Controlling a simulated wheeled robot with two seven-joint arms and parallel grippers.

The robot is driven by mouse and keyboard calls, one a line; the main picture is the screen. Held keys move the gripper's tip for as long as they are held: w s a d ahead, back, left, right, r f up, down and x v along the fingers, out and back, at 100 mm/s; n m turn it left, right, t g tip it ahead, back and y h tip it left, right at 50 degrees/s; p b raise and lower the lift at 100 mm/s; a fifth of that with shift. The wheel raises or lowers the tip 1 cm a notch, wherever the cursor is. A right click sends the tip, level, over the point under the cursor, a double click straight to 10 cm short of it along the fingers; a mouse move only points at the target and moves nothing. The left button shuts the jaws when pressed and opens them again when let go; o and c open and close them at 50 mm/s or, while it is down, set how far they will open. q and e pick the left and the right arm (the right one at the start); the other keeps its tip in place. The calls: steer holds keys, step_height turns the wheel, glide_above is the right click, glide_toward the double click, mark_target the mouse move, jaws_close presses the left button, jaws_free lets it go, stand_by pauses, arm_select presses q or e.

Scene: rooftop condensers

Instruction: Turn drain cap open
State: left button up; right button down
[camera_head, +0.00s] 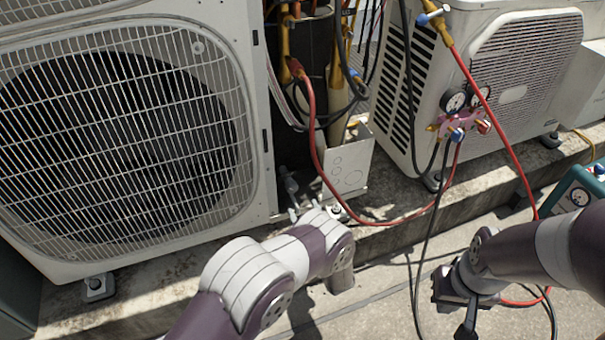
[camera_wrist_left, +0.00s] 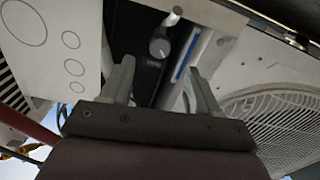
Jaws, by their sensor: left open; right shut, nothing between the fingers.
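A grey fitting with a round end, apparently the drain cap (camera_wrist_left: 159,46), shows in the left wrist view between and beyond my left fingertips, with a short stem angled up and right. In the head view a small grey fitting (camera_head: 289,183), likely the same one, stands in the dark opening beside the large condenser. My left gripper (camera_head: 315,212) is open just in front of this opening; its two fingers (camera_wrist_left: 162,66) are spread with nothing between them, apart from the cap. My right gripper (camera_head: 466,322) is shut and empty, low at the right.
The large condenser (camera_head: 258,100) stands left, a smaller one (camera_head: 408,130) right. A metal panel (camera_head: 347,168) with round knockouts borders the opening. A red hose (camera_head: 375,222) hangs near my left gripper, running to the pink gauge manifold (camera_head: 460,124). Black hoses cross the concrete.

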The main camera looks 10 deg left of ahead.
mark_target(293, 191)
arm_select(q)
steer(key=b+x, duration=0.5)
steer(key=x, duration=0.5)
steer(key=shift+w+a+f, duration=0.15)
steer(key=shift+w+a, duration=0.15)
steer(key=c, duration=1)
